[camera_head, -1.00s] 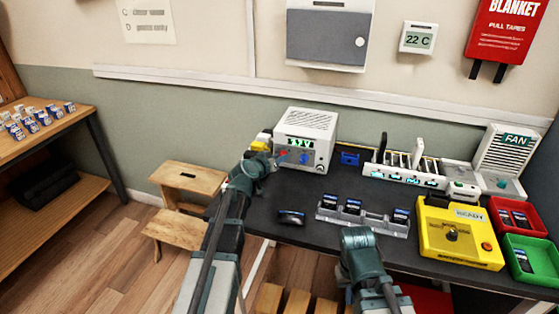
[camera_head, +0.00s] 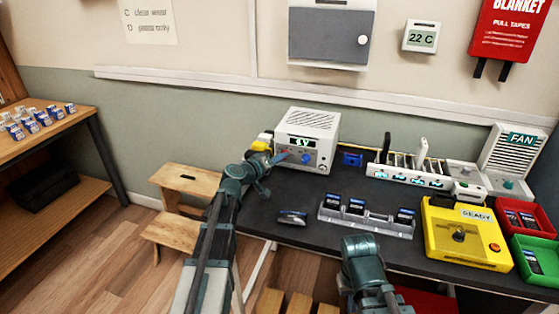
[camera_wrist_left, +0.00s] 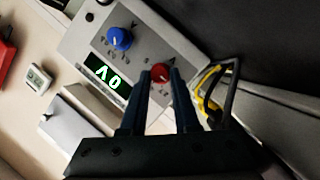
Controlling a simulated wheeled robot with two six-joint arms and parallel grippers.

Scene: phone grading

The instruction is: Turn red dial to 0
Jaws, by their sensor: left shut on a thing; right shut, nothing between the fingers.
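The white power supply box (camera_head: 307,125) stands at the back left of the dark table. Its red dial (camera_wrist_left: 160,73) shows between the fingertips of my left gripper (camera_wrist_left: 160,76) in the left wrist view. My left gripper (camera_head: 278,158) is shut on the dial, and in the head view it hides most of it. A blue dial (camera_wrist_left: 119,38) sits beside it.
A clear rack (camera_head: 365,222) with dark modules and a loose dark module (camera_head: 293,217) lie on the table. A yellow tester (camera_head: 465,238), red bin (camera_head: 522,217) and green bin (camera_head: 538,260) are at the right. Yellow cables (camera_wrist_left: 209,85) run beside the box.

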